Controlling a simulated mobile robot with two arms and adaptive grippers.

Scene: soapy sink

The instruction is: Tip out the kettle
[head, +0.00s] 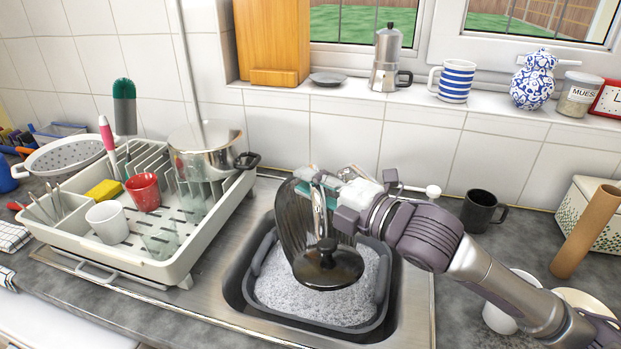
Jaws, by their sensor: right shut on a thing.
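The kettle (290,225) is dark and shiny and hangs over the sink basin, strongly tilted. Its round lid with a black knob (328,268) faces toward me and downward. My right gripper (333,192) comes in from the right and is shut on the kettle near its handle. The exact grip is partly hidden by the gripper itself. Below the kettle, a grey washing-up bowl (262,312) full of white suds sits in the steel sink (408,318). I cannot see any liquid leaving the kettle. My left gripper is not in view.
A cream dish rack (178,272) with cups, glasses and a steel pot (205,145) stands left of the sink. A black mug (480,210), a cardboard tube (588,230) and pale crockery are at the right. The windowsill behind holds a moka pot (388,62) and a striped mug (456,82).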

